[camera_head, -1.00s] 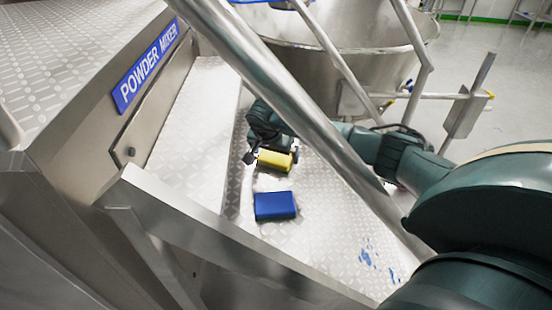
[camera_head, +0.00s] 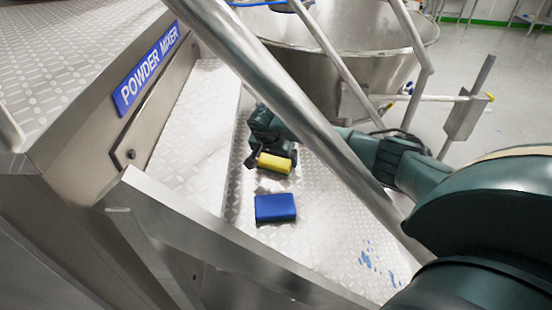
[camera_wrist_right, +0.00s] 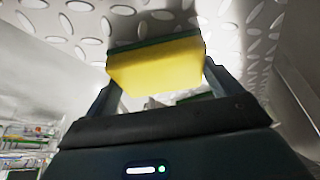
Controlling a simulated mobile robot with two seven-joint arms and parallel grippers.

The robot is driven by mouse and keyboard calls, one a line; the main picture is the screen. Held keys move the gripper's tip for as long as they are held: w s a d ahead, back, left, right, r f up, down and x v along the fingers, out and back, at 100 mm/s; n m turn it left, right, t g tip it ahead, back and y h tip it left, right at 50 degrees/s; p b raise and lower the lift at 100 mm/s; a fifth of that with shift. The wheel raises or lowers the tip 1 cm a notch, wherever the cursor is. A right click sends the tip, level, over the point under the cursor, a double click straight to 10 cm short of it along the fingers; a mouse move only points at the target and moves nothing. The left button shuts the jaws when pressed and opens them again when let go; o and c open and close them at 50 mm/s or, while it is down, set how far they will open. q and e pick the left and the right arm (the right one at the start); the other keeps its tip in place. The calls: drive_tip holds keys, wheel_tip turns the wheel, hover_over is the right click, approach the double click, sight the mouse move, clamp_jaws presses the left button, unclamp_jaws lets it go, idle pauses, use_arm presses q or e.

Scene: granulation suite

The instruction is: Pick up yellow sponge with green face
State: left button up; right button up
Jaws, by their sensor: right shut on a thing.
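The yellow sponge (camera_head: 275,163) is between the fingers of my right gripper (camera_head: 272,160), over the patterned metal step. In the right wrist view the sponge (camera_wrist_right: 156,66) shows its yellow side, with a dark green layer along its upper edge. The two fingers of the right gripper (camera_wrist_right: 158,88) stand at its left and right ends and are shut on it. Whether the sponge touches the metal surface is hard to tell. My left gripper is not in view.
A blue block (camera_head: 275,208) lies on the tread-plate step (camera_head: 325,225) just in front of the sponge. A slanted metal rail (camera_head: 290,105) crosses between the camera and my right arm. The powder mixer housing (camera_head: 75,110) stands at left, a large steel vessel (camera_head: 345,60) behind.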

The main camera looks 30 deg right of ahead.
sight(276, 158)
wheel_tip(276, 158, up, 18)
drive_tip(key=b, duration=0.1)
idle(0.4)
